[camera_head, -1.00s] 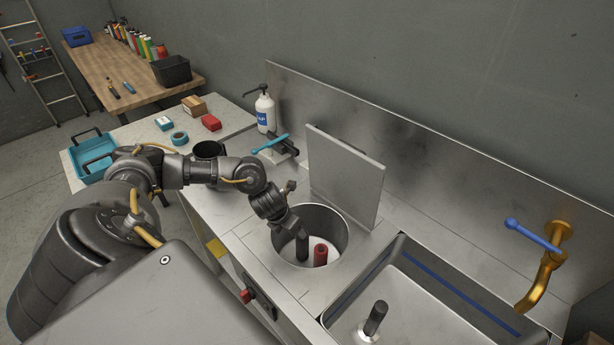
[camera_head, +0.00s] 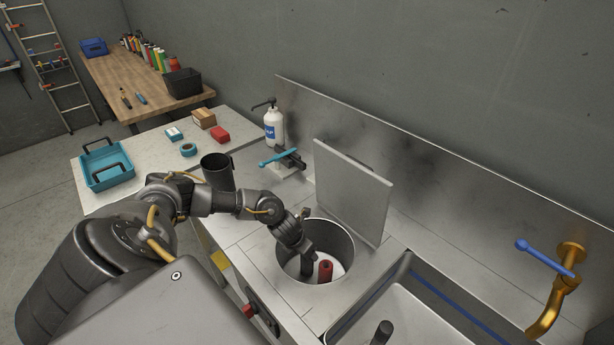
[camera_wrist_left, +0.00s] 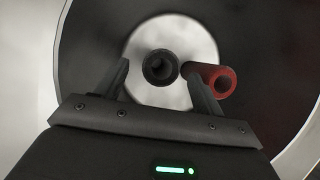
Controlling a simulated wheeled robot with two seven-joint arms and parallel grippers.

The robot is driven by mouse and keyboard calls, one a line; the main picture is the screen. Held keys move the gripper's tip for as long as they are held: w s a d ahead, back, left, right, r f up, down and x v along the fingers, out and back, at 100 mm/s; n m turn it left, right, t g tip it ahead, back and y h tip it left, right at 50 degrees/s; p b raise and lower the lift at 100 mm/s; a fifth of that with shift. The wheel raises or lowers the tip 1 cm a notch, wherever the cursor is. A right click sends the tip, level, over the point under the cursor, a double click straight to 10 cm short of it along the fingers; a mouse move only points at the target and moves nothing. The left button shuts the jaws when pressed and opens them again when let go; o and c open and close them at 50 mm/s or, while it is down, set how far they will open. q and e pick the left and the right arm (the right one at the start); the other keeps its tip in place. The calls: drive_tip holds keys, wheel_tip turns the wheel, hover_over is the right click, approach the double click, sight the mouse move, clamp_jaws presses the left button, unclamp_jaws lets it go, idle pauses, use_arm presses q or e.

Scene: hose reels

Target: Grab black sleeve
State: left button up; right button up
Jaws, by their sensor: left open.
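The black sleeve (camera_wrist_left: 160,53) is a short dark tube seen end-on in the left wrist view, standing on the pale round floor of a steel well. My left gripper (camera_wrist_left: 157,66) is open, with one finger on each side of the black sleeve and a visible gap on the left. The right finger lies between it and a red sleeve (camera_wrist_left: 224,82), overlapping the red one in the picture; I cannot tell if they touch. In the head view the red sleeve (camera_head: 325,270) stands in the well, and my left wrist largely covers the black sleeve. My right gripper is out of view.
The round well (camera_head: 345,237) has a steel wall around the sleeves. A raised flat lid (camera_head: 353,190) stands behind it. A sink with a dark upright post (camera_head: 382,333) is at right. A dark cup (camera_head: 218,172) stands near my forearm.

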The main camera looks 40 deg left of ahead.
use_arm(q)
drive_tip(key=x, duration=0.3)
drive_tip(key=shift+w+f+p, duration=0.1)
drive_tip(key=shift+f+p, duration=0.2)
drive_tip(key=shift+f, duration=0.05)
drive_tip(key=shift+c, duration=0.3)
drive_tip(key=c, duration=1.3)
drive_tip(key=shift+o, duration=0.2)
